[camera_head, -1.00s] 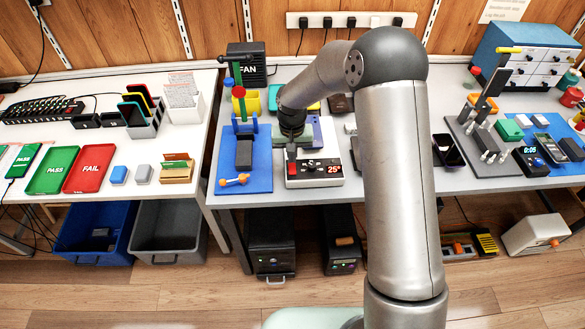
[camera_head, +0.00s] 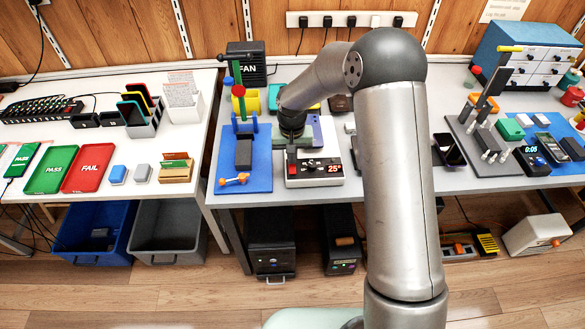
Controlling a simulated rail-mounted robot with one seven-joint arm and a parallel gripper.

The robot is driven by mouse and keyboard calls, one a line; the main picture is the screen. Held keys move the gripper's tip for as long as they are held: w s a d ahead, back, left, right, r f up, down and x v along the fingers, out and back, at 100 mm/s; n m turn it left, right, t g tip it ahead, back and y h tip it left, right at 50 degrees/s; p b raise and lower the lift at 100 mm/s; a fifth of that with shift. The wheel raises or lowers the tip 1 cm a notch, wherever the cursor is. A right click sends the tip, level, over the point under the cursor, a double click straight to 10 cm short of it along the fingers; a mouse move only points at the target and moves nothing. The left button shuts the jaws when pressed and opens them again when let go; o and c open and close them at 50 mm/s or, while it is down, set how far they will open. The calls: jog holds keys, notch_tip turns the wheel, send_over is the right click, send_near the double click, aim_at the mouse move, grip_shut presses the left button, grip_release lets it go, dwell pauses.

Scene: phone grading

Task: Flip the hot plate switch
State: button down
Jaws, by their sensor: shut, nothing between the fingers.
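The hot plate (camera_head: 316,181) is a pale box with a dark front panel and a red display reading 25°. It stands near the front edge of the right-hand table. My gripper (camera_head: 291,172) points down over the left part of its front panel and is shut, with nothing held. The fingertips are at or just above the panel; I cannot tell whether they touch it. My arm crosses the right of the hot plate's surroundings.
A blue mat (camera_head: 258,182) with a press-like stand and an orange-handled tool (camera_head: 233,180) lies just left of the hot plate. Behind stand a FAN box (camera_head: 246,62) and a yellow bin. A grey mat (camera_head: 484,146) with fixtures lies to the right.

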jog(key=shift+f+b, duration=0.35)
jog(key=shift+f, duration=0.2)
jog(key=shift+r, duration=0.1)
jog(key=shift+r+p, duration=1.7)
jog(key=shift+r, duration=1.75)
jog(key=shift+d+r, duration=0.1)
jog(key=shift+r, duration=0.05)
jog(key=s+d+r, duration=0.7)
jog(key=s, duration=0.3)
jog(key=s+d+r, duration=0.7)
jog(key=s+r, duration=0.1)
jog(key=s, duration=0.3)
jog(key=s+d, duration=0.1)
jog(key=s, duration=0.8)
jog(key=shift+d+m+t, duration=0.4)
